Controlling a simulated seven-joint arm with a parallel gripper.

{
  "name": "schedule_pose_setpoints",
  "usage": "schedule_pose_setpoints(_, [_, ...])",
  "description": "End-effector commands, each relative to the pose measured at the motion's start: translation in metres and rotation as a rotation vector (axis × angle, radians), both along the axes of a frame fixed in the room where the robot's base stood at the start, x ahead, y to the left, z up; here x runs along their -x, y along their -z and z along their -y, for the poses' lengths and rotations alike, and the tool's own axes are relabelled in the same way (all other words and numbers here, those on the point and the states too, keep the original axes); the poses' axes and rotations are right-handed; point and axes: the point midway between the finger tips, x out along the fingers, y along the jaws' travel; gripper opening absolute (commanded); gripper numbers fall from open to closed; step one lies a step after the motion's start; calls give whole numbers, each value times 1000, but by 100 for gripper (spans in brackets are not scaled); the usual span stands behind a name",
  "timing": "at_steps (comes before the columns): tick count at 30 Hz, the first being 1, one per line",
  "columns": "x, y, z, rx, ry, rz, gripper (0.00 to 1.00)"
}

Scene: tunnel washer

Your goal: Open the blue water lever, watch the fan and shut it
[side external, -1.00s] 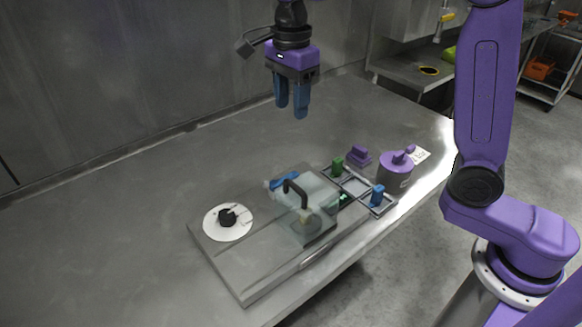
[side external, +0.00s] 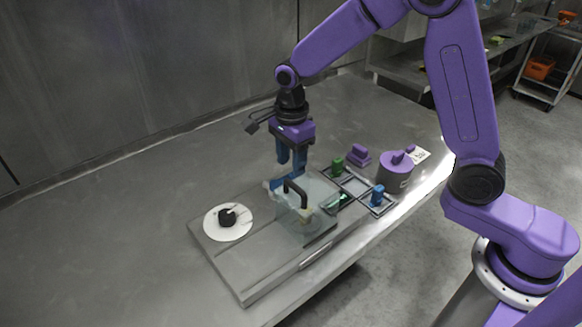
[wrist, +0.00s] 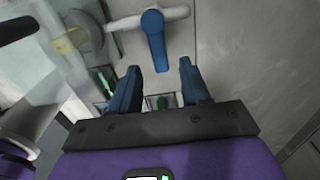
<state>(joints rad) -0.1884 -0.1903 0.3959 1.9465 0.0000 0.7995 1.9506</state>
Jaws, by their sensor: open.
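The blue water lever (wrist: 154,38) shows in the wrist view on a pale crosswise pipe, pointing down the picture between and just beyond my fingertips. In the side view it is mostly hidden behind my gripper (side external: 291,165) and the clear tunnel cover. My gripper is open and empty, pointing down just behind the cover; its fingers (wrist: 160,72) are apart and I see no contact with the lever. The clear tunnel cover (side external: 292,220) has a black handle on top. Small yellowish and white parts show through it; I cannot tell which is the fan.
A white disc (side external: 240,228) with a black knob lies on the grey base plate (side external: 245,270) at left. Right of the cover are a tray frame (side external: 355,186) with green and blue blocks, a purple block (side external: 359,154) and a purple-lidded pot (side external: 393,178). The left table is clear.

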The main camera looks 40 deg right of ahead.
Motion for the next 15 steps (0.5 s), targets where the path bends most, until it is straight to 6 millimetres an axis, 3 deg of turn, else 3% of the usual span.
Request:
schedule_pose_setpoints(6, [0, 22, 0, 1, -1, -2, 47])
schedule_pose_setpoints(15, [0, 26, 0, 0, -1, 0, 47])
